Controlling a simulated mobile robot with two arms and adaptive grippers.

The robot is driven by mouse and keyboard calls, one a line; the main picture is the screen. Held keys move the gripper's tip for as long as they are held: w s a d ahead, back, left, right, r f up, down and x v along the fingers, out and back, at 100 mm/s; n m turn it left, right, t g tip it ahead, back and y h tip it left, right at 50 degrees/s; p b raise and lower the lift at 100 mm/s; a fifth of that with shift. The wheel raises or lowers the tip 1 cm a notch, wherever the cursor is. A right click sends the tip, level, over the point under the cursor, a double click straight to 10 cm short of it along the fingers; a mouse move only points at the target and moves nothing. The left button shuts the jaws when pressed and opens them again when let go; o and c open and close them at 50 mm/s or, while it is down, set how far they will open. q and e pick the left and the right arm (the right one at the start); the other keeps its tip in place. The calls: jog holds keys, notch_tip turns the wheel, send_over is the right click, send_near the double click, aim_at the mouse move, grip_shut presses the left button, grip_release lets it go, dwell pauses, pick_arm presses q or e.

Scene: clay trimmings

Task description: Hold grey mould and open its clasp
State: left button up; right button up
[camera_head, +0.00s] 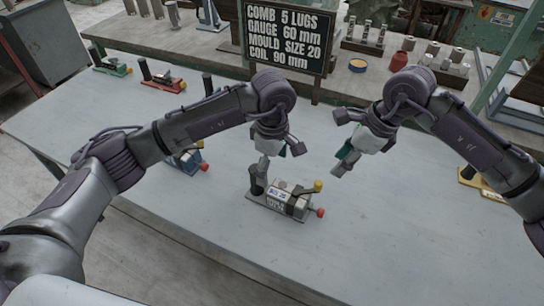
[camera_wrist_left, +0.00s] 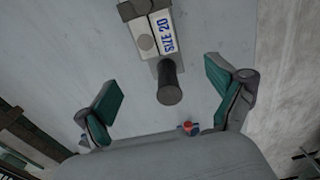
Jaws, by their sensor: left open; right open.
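The grey mould (camera_head: 277,205) stands on the table below my grippers, with a dark upright post at its left end and a yellow knob (camera_head: 318,185) and a red knob (camera_head: 320,212) at its right end. In the left wrist view its SIZE 20 label (camera_wrist_left: 166,32) and dark post (camera_wrist_left: 170,88) show; its far end is cut off. My left gripper (camera_head: 280,156) is open above the mould's post end, partly overlapping the post in the head view. Its fingers (camera_wrist_left: 163,80) are apart and empty. My right gripper (camera_head: 344,150) is open and empty, up and right of the mould.
A sign (camera_head: 288,38) reads mould size 20. A blue mould (camera_head: 187,160), a red one (camera_head: 163,80) and a green one (camera_head: 112,66) stand to the left; a yellow one (camera_head: 482,185) stands right, partly behind my right arm. The table front (camera_head: 400,250) is clear.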

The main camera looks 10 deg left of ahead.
aim_at(273, 186)
pick_arm(q)
notch_tip(273, 186, down, 11)
jog(key=shift+r, duration=0.1)
jog(key=shift+c, duration=0.2)
